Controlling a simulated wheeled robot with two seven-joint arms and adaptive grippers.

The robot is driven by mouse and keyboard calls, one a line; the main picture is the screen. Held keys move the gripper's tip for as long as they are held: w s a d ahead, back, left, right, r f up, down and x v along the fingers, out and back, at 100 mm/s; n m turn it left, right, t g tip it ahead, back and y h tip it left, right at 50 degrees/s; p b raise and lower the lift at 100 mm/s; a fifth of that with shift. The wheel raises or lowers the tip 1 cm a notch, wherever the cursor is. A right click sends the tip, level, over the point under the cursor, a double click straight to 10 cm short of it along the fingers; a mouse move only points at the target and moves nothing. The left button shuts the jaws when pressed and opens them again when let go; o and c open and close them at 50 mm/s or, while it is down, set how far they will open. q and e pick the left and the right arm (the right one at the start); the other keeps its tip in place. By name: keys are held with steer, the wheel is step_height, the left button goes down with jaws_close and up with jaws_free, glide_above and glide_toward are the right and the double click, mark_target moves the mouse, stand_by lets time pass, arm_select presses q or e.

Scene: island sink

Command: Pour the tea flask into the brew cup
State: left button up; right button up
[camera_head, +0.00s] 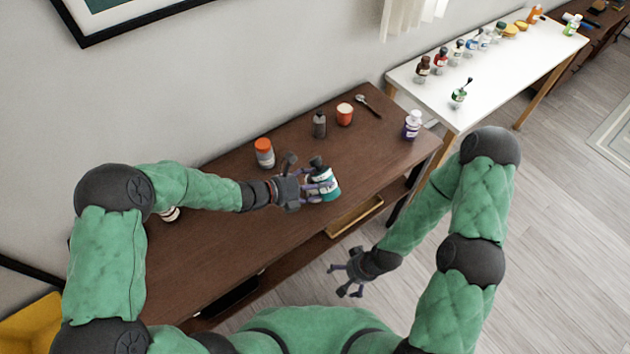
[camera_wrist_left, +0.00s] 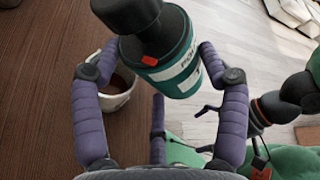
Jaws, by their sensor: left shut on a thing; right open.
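A teal flask with a white label (camera_head: 327,183) and a dark cap is between the fingers of my left gripper (camera_head: 312,187), which is shut on it over the table's front half. In the left wrist view the teal flask (camera_wrist_left: 175,62) leans, its dark cap toward the upper left. A pale cup (camera_wrist_left: 118,88) with brown contents stands on the table just beside it, partly behind the left finger. The flask's height above the table is unclear. My right gripper (camera_head: 348,273) is open and empty, off the table's front edge.
On the brown table (camera_head: 215,250) stand an orange-capped jar (camera_head: 264,153), a dark bottle (camera_head: 320,124), a red cup (camera_head: 345,114), a spoon (camera_head: 367,105) and a purple-and-white bottle (camera_head: 412,125). A white object (camera_head: 170,214) is partly behind my left arm. A white table (camera_head: 500,88) with several bottles stands beyond.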

mark_target(325, 201)
arm_select(q)
steer(key=shift+r+m+b, duration=0.35)
steer(key=shift+m+b, duration=0.05)
steer(key=shift+b, duration=0.25)
steer(key=b, duration=0.2)
steer(key=f+b, duration=0.1)
steer(key=b, duration=0.1)
steer(key=shift+s+d+f+m+t+y, duration=0.3)
steer(key=shift+s+m+t, duration=0.1)
steer(key=f+b, duration=0.1)
steer(key=b, duration=0.3)
steer(key=s+d+f+m+t+y+b, duration=0.1)
steer(key=b, duration=0.3)
steer(key=shift+s+f+m, duration=0.15)
steer(key=shift+f+m, duration=0.15)
steer(key=shift+f, duration=0.05)
steer(key=b, duration=0.3)
steer(key=s+m+b, duration=0.1)
steer(key=b, duration=0.2)
steer(key=shift+d+f+t+b, duration=0.25)
steer(key=shift+d+t+b, duration=0.05)
steer(key=shift+d, duration=0.05)
steer(key=shift+s+d+f+m+t+y, duration=0.35)
steer(key=shift+s+f+m+t+y, duration=0.15)
steer(key=shift+f+m, duration=0.2)
steer(key=shift+f, duration=0.1)
